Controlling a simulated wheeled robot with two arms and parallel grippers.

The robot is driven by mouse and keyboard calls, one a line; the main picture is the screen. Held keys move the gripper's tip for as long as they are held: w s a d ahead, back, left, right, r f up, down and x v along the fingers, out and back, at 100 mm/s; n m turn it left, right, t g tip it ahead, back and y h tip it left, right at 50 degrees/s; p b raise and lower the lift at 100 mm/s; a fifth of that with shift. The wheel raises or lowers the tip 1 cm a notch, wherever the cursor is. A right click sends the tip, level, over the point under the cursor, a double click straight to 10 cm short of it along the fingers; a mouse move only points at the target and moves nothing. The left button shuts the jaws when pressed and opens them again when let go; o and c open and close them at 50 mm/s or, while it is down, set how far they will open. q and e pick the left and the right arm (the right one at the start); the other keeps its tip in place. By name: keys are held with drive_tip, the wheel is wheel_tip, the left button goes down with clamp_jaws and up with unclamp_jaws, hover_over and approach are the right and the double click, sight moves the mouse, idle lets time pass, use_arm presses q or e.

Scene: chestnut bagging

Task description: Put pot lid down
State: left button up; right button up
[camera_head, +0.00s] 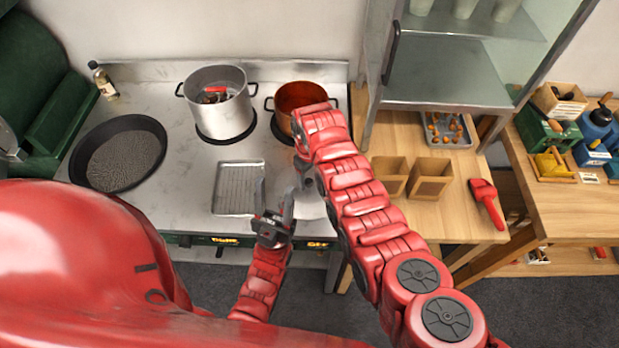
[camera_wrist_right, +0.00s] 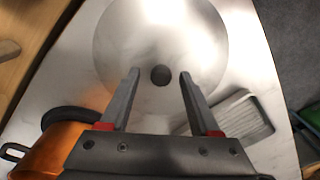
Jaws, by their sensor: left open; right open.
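The pot lid (camera_wrist_right: 165,30) is a round, shiny silver disc with a dark knob (camera_wrist_right: 160,75). It lies on the steel counter at the front right of the stove; in the head view my right arm hides much of the lid (camera_head: 313,207). My right gripper (camera_wrist_right: 159,75) is open above it, with the knob showing between the fingertips; I cannot tell any gap in height. My left gripper (camera_head: 273,188) is open and empty, to the left of the lid, near the counter's front edge.
A copper pot (camera_head: 290,98) and a tall steel pot (camera_head: 227,118) stand at the back of the stove. A wire-rack tray (camera_head: 238,190) lies left of the lid. A black pan (camera_head: 85,152) is at the left. Wooden boxes (camera_head: 430,180) stand on the right table.

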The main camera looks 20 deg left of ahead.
sight(310, 181)
wheel_tip(310, 181, up, 5)
drive_tip(key=shift+r+b, duration=0.1)
drive_tip(key=shift+b, duration=1)
wheel_tip(310, 181, up, 6)
drive_tip(key=p, duration=0.2)
drive_tip(key=shift+r, duration=0.15)
drive_tip(key=shift+s, duration=0.1)
